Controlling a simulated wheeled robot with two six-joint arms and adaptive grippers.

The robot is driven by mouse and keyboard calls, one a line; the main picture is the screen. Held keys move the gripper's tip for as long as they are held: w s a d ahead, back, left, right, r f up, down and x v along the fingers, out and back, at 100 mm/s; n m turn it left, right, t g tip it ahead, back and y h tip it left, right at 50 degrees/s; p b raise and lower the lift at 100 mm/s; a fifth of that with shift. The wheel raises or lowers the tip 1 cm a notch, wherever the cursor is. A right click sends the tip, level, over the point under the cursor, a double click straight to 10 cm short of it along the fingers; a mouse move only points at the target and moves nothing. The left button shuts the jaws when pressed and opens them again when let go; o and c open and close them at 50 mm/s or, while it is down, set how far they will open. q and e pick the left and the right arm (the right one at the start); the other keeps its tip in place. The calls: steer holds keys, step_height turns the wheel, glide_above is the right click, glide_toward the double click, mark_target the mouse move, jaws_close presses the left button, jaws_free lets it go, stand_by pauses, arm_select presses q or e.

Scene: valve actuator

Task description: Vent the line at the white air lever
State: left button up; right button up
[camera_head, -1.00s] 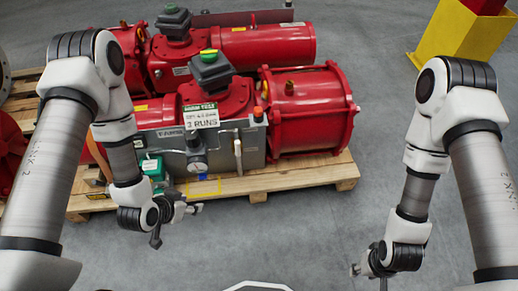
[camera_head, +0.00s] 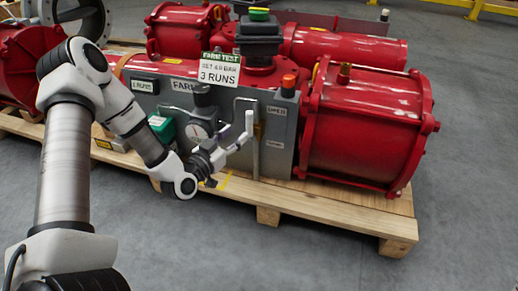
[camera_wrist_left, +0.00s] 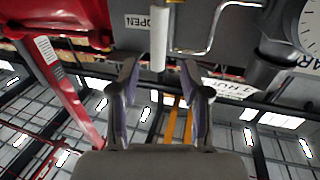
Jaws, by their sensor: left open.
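The white air lever (camera_head: 249,122) stands upright on the front of the grey control panel (camera_head: 275,135). My left gripper (camera_head: 235,140) is open, just in front of the panel near the lever. My right gripper is out of view.
A pressure gauge (camera_head: 197,133) and a green box (camera_head: 162,128) sit left of the lever. A sign reading 3 RUNS (camera_head: 219,70) stands above the panel. A large red cylinder (camera_head: 362,125) is to the right. The wooden pallet (camera_head: 340,215) juts out below; grey floor in front is free.

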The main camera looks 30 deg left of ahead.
mark_target(248, 125)
arm_select(q)
steer(key=w+b, duration=0.1)
steer(key=w, duration=0.1)
steer(key=w+b, duration=0.1)
steer(key=w, duration=0.1)
steer(key=w+b, duration=0.1)
steer(key=w, duration=0.2)
steer(key=shift+w+d+f+b, duration=0.1)
steer(key=shift+d+f+b, duration=0.05)
steer(key=shift+d+b, duration=0.15)
steer(key=shift+w+a+r, duration=0.1)
steer(key=shift+w+r, duration=0.1)
steer(key=shift+w, duration=0.2)
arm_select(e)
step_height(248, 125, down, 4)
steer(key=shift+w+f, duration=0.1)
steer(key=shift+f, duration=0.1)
arm_select(q)
steer(key=shift+c, duration=0.3)
jaws_close()
